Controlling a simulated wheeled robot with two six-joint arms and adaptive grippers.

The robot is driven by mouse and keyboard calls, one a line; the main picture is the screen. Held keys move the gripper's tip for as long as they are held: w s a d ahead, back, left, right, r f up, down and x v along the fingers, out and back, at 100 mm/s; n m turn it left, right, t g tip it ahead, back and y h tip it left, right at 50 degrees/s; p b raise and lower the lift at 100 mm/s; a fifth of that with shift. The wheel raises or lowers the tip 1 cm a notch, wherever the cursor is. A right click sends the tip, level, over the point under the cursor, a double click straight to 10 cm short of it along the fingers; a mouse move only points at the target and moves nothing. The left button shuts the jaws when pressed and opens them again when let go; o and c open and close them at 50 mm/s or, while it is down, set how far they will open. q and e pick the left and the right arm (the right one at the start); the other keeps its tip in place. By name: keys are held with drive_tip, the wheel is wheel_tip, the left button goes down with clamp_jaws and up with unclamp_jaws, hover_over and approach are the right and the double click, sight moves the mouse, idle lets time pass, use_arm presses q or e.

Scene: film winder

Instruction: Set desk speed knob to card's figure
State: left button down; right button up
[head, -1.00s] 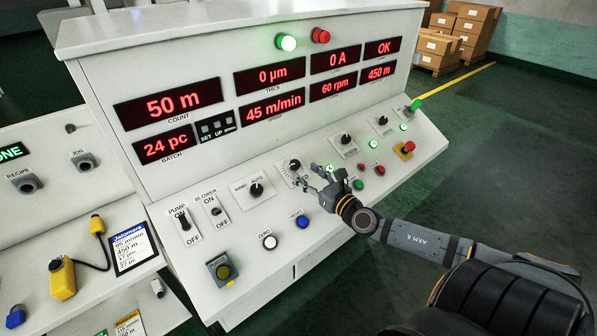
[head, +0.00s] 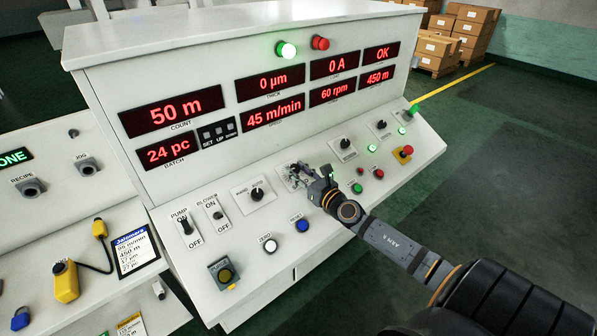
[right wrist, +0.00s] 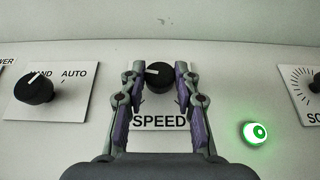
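The black speed knob (right wrist: 159,76) with a white pointer line sits on its white plate above the word SPEED. The pointer leans up and left. My right gripper (right wrist: 160,70) is open, with one fingertip on each side of the knob; contact is not clear. In the head view my right gripper (head: 297,175) covers most of the knob. The speed display (head: 273,112) reads 45 m/min. The card (head: 136,250), headed Jalomara, lies on the left desk; its first line ends in m/min, the figure looks like 95 or 85. My left gripper is out of view.
A HAND/AUTO switch (right wrist: 35,88) is left of the speed knob, a lit green button (right wrist: 256,134) lower right. Further right are more knobs and a red emergency stop (head: 403,153). A yellow pendant (head: 66,281) lies by the card.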

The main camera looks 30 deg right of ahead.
clamp_jaws()
drive_tip(key=shift+r+m+h+p, duration=0.15)
drive_tip(key=shift+m+h+p, duration=0.15)
drive_tip(key=shift+p, duration=0.25)
drive_tip(key=m+h+p, duration=0.1)
drive_tip(key=p, duration=0.1)
drive_tip(key=m+h+p, duration=0.2)
drive_tip(key=p, duration=0.1)
drive_tip(key=m+g+h+p, duration=0.1)
drive_tip(key=m+h+p, duration=0.1)
drive_tip(key=shift+a+r, duration=0.2)
drive_tip(key=shift+a, duration=0.15)
drive_tip(key=m+h, duration=0.1)
drive_tip(key=m+g+h+p, duration=0.1)
drive_tip(key=shift+w+a+f+m+h, duration=0.1)
drive_tip(key=shift+f+m+h, duration=0.05)
drive_tip(key=shift+m+h, duration=0.2)
drive_tip(key=shift+w+a+m+g+h+p, duration=0.15)
drive_tip(key=shift+m+g+h+p, duration=0.3)
drive_tip(key=shift+m+g+h, duration=0.65)
drive_tip(key=m+g+h, duration=0.1)
drive_tip(key=m+g, duration=0.1)
drive_tip(key=m, duration=0.1)
drive_tip(key=shift+a+h, duration=0.1)
drive_tip(key=shift+h, duration=0.25)
drive_tip(key=shift+w+m+g+h, duration=0.15)
drive_tip(key=shift+m+g+h, duration=0.55)
drive_tip(key=shift+m+g, duration=1.3)
drive_tip(key=shift+m, duration=0.05)
